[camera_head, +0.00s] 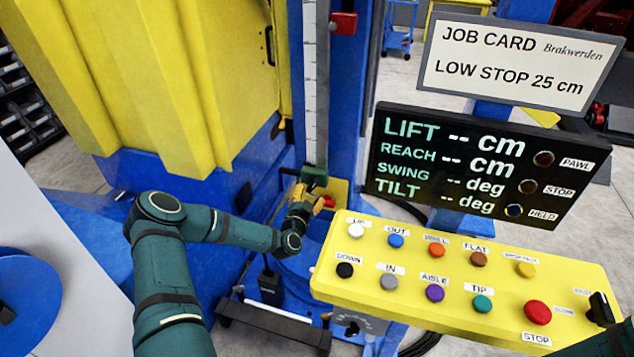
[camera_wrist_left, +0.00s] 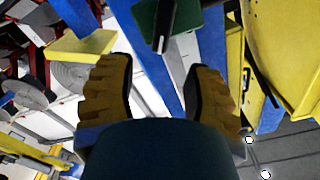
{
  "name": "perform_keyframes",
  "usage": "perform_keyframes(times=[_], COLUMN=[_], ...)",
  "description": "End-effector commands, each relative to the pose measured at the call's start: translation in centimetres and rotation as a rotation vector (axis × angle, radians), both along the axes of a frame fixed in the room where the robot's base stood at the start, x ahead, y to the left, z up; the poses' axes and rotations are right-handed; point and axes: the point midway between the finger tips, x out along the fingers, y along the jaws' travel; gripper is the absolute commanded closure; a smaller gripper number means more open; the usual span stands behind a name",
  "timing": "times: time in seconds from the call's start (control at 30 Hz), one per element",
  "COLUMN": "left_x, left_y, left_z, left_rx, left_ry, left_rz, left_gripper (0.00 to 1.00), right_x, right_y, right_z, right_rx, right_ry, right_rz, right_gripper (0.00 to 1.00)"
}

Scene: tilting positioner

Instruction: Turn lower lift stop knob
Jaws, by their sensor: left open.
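The lower lift stop is a green block (camera_head: 314,175) low on the white ruled scale; it also shows at the top of the left wrist view (camera_wrist_left: 187,28). A dark knob with a pale line (camera_wrist_left: 164,25) stands on its face. My left gripper (camera_head: 313,200), with yellow ridged fingers, is just below and in front of the block. In the left wrist view its fingers (camera_wrist_left: 157,70) are spread and empty, and the knob lies beyond the gap between their tips. The knob is hard to make out in the head view. My right gripper is out of view.
A red block (camera_head: 343,22) sits higher by the scale (camera_head: 315,90). A yellow button panel (camera_head: 460,280) stands close right of my gripper, below a dark display (camera_head: 470,165) with blank readings. The job card (camera_head: 515,60) reads "LOW STOP 25 cm". A large yellow body (camera_head: 150,80) is at left.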

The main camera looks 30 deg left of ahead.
Motion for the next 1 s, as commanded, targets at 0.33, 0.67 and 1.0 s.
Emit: perform_keyframes(times=[0.33, 0.67, 1.0], left_x=[5.7, 7.0, 7.0], left_y=[1.2, 1.6, 1.6], left_z=[-0.1, 0.0, 0.0], left_rx=[-0.001, -0.001, -0.001], left_ry=[-0.001, 0.002, 0.002], left_rz=[-0.001, -0.001, -0.001], left_gripper=[0.5, 0.5, 1.0], right_x=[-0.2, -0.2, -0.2], right_y=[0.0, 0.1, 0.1], right_z=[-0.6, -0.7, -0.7], right_rx=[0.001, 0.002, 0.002], right_ry=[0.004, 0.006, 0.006], right_rz=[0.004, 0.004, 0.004], right_gripper=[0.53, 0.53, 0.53])
